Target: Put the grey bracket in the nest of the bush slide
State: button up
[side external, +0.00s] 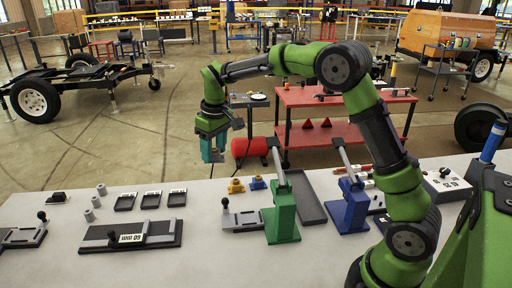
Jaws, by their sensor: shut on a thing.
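My gripper (212,152) hangs in the air above the far edge of the bench, with its teal fingers pointing down. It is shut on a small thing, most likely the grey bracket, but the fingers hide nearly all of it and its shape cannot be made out. A grey slide plate with a black knob (241,221) lies on the bench beside the green press, lower and to the right of my gripper. It may be the bush slide; its nest is too small to tell. Another knobbed slide (24,236) lies at the far left.
The green press (283,212) and blue press (350,207) stand upright on the bench (215,262). Yellow (236,187) and blue (257,183) small parts lie behind the slide. A dark knobbed fixture (130,236), small black trays (151,200) and grey cylinders (96,201) are left.

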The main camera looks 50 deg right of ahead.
jog(key=s+a+f, duration=0.1)
jog(key=s+f, duration=0.1)
jog(key=s, duration=0.9)
jog(key=shift+n, duration=0.4)
jog(key=f, duration=0.2)
jog(key=s+f, duration=0.1)
jog(key=f, duration=0.4)
jog(key=shift+s+a+f, duration=0.15)
jog(key=shift+s, duration=0.1)
jog(key=shift+f, duration=2.3)
jog(key=o, duration=1.3)
jog(key=shift+o, duration=0.2)
